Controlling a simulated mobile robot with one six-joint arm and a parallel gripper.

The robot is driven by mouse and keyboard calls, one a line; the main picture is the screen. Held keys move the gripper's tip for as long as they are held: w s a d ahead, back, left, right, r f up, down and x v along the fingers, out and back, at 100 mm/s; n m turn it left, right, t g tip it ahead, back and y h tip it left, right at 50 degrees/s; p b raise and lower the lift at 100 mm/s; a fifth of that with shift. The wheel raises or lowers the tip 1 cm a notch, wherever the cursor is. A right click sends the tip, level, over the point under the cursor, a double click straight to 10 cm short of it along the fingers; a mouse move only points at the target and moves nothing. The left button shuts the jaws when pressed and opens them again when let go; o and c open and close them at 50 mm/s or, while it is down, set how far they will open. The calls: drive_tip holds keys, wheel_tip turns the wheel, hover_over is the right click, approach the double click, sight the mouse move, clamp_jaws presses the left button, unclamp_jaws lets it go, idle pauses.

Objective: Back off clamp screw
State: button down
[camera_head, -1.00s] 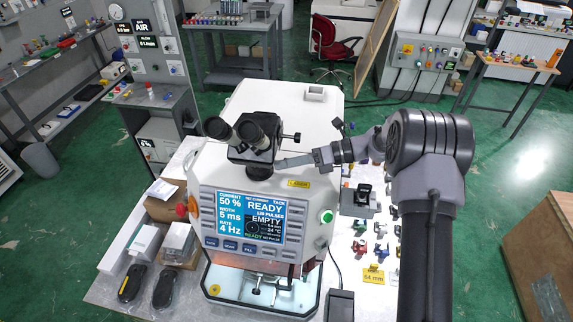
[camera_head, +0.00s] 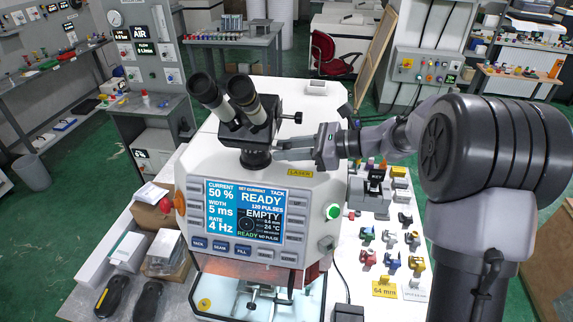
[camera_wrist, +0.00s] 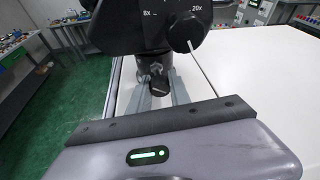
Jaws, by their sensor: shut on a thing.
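A black stereo microscope (camera_head: 240,115) with two eyepieces stands on top of the white laser welder (camera_head: 205,135). Its dark mount post (camera_head: 256,158) goes down into the housing. The clamp screw shows in the wrist view as a small dark knob (camera_wrist: 159,87) on the side of the mount below the microscope head. My gripper (camera_head: 278,150) reaches in from the right at the post, with its fingers on either side of the knob, shut on it. In the head view the fingers hide the knob.
The welder's front panel (camera_head: 243,215) reads READY and EMPTY. A zoom knob (camera_wrist: 187,33) with a thin rod sits above my fingers in the wrist view. Small coloured clamps and a yellow 54 mm tag (camera_head: 384,287) lie on the bench to the right.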

drive_tip(key=n+t+b, duration=0.1)
drive_tip(key=b, duration=0.3)
drive_tip(key=shift+f+n, duration=0.2)
drive_tip(key=shift+n, duration=0.2)
drive_tip(key=shift+r+b, duration=0.1)
drive_tip(key=shift+b, duration=0.35)
drive_tip(key=shift+r+n, duration=0.15)
drive_tip(key=shift+n, duration=0.15)
drive_tip(key=c, duration=1.2)
unclamp_jaws()
drive_tip(key=v, duration=1.7)
drive_tip(key=shift+s+d, duration=0.2)
drive_tip(key=shift+s, duration=0.05)
